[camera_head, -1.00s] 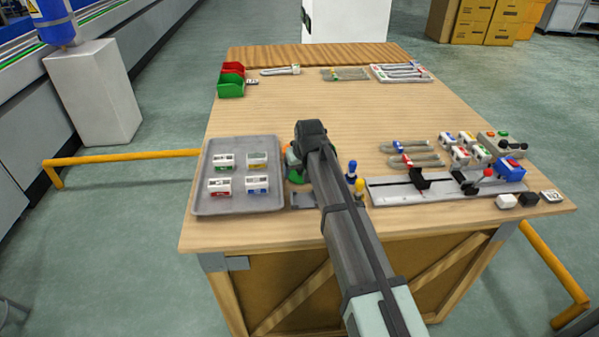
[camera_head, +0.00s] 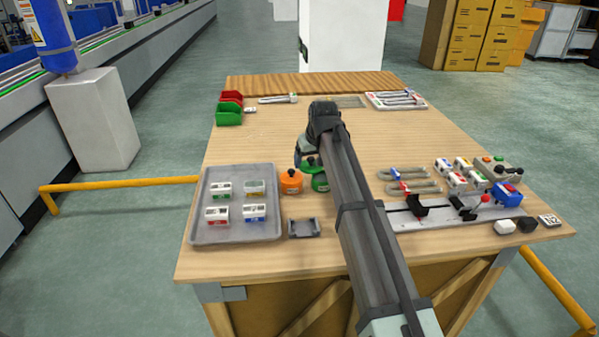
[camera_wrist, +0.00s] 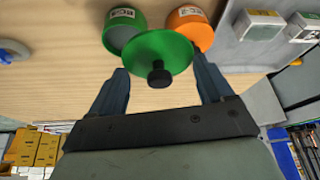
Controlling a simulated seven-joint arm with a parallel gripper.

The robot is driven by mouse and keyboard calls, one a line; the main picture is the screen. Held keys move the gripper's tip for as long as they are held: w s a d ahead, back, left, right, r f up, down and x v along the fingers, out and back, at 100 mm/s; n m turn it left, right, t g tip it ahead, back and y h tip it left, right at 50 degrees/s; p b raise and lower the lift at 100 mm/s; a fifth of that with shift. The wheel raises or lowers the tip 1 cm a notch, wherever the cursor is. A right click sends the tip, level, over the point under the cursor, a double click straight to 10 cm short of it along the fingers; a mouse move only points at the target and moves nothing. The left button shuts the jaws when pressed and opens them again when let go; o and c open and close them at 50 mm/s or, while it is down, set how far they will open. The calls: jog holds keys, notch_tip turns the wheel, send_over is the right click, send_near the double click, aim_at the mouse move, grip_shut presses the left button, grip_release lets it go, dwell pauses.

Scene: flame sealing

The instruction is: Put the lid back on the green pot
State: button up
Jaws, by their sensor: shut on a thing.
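My gripper (camera_wrist: 162,88) is shut on the green lid (camera_wrist: 140,52), a disc with a black knob (camera_wrist: 160,75), with one finger at each side of its rim. In the head view the lid (camera_head: 312,166) shows just below my gripper (camera_head: 304,160). The green pot (camera_wrist: 123,20) stands on the table behind the lid in the wrist view, uncovered, its grey inside partly showing. In the head view the pot (camera_head: 320,184) is under the lid and partly hidden by my arm. The lid looks held above it; the exact gap cannot be told.
An orange pot (camera_head: 291,182) stands close to the left of the green pot. A grey tray (camera_head: 237,235) with several small boxes lies farther left. A small grey holder (camera_head: 303,229) is in front.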

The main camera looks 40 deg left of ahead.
jog(key=w, duration=0.6)
jog(key=shift+d+f, duration=0.15)
jog(key=shift+f, duration=1.3)
jog(key=shift+d+f, duration=0.1)
jog(key=shift+f, duration=1.3)
jog(key=shift+f, duration=0.15)
jog(key=o, duration=0.9)
jog(key=shift+r, duration=3.5)
jog(key=shift+c, duration=0.3)
